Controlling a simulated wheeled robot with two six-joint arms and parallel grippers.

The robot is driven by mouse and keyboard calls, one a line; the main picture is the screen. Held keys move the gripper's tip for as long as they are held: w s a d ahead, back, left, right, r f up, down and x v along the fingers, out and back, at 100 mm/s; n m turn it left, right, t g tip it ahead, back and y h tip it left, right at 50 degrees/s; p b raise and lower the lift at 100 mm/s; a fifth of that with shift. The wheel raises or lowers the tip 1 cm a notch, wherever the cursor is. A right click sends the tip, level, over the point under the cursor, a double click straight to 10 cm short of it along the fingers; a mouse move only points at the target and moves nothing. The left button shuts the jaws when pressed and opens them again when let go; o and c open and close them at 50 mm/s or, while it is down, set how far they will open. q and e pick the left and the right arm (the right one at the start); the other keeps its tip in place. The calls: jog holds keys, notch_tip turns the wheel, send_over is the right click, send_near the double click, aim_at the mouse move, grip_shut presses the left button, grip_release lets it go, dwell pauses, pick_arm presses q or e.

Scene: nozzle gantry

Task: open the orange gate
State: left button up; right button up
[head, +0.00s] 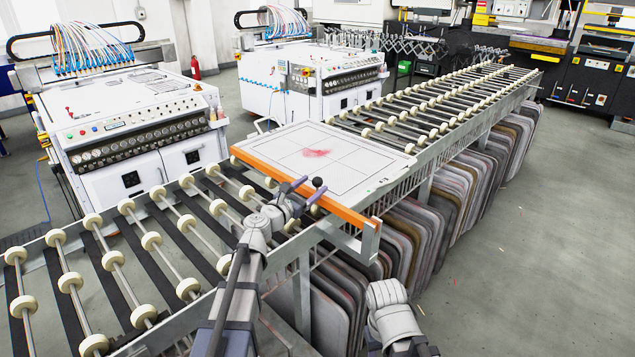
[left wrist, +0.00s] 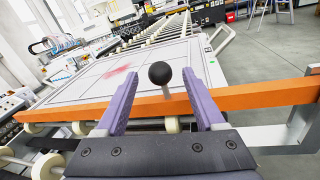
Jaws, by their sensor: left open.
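The orange gate (head: 262,166) is a long bar lying across the roller conveyor, against the near edge of a white panel with a red smudge (head: 316,152). In the left wrist view the gate (left wrist: 255,96) crosses the whole picture. A black ball knob (head: 317,182) on a short stem stands up at the gate; it shows large in the left wrist view (left wrist: 159,74). My left gripper (head: 306,194) is open, its purple fingers on either side of the knob in the left wrist view (left wrist: 161,88). Contact cannot be told. My right gripper is out of view.
Conveyor rollers (head: 152,240) run on the near side of the gate and more (head: 440,95) beyond the panel. Several rounded panels (head: 405,235) hang below the conveyor. White control machines (head: 130,130) stand at the left.

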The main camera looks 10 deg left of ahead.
aim_at(314, 184)
pick_arm(q)
jog(key=x, duration=0.3)
jog(key=shift+w+d, duration=0.1)
jog(key=shift+w, duration=0.1)
grip_shut()
dwell(0.4)
dwell(0.9)
